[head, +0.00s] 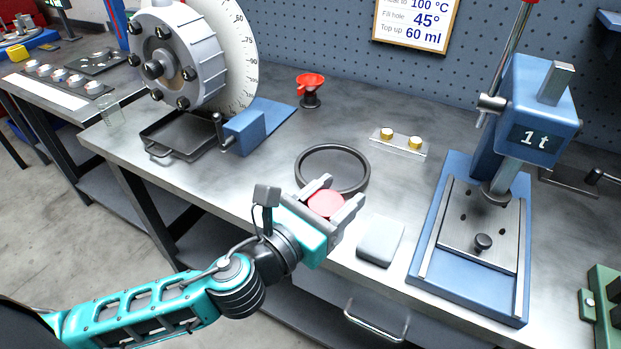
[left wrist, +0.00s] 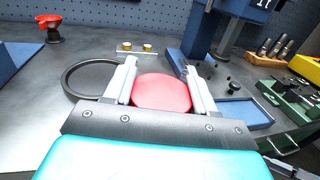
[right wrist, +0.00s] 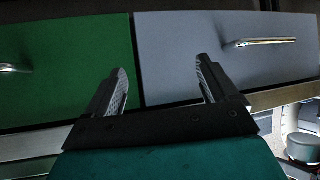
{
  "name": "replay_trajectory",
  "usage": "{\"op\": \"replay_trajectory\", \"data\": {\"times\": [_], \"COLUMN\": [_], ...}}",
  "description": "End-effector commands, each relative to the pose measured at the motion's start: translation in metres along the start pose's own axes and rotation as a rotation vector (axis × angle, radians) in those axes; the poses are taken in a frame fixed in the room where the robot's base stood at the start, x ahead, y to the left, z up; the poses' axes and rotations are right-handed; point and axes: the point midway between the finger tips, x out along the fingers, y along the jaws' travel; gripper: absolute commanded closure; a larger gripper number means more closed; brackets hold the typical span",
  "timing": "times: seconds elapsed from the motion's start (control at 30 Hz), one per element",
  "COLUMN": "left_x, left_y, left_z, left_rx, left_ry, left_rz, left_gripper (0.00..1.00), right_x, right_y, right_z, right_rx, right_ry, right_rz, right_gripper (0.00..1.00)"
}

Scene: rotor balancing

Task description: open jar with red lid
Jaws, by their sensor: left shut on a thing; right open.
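The red lid (head: 325,204) shows between the fingers of my left gripper (head: 336,200), above the front part of the bench. It also shows in the left wrist view (left wrist: 161,92) as a round red disc, with one finger on each side. My left gripper is shut on it. The jar body is hidden under the lid and fingers, so I cannot tell whether the lid sits on a jar. My right gripper (right wrist: 165,85) shows only in the right wrist view. It is open and empty in front of a green drawer front and a grey one.
A black ring (head: 333,168) lies just behind my left gripper, and a grey block (head: 381,241) is to its right. A blue press (head: 470,245) stands at the right. A red funnel (head: 311,82) and a plate with two brass pieces (head: 399,144) are further back.

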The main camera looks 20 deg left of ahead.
Motion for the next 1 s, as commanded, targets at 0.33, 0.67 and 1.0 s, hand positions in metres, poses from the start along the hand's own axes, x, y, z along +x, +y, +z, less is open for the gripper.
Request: {"op": "replay_trajectory", "data": {"times": [0.33, 0.67, 1.0], "left_x": [0.016, 0.018, 0.045], "left_y": [-0.065, -0.076, 0.018], "left_z": [0.006, 0.006, 0.045], "left_rx": [0.003, 0.002, 0.018], "left_ry": [-0.003, 0.0, -0.019], "left_rz": [-0.32, -0.375, -0.084], "left_gripper": [1.0, 1.0, 1.0], "right_x": [0.0, 0.0, 0.0], "right_y": [0.0, 0.0, 0.0], "right_z": [0.0, 0.0, -0.001], "right_rx": [0.0, 0.0, 0.0], "right_ry": [0.001, 0.001, 0.001], "right_rz": [0.0, 0.0, 0.0], "right_gripper": [0.13, 0.13, 0.13]}}
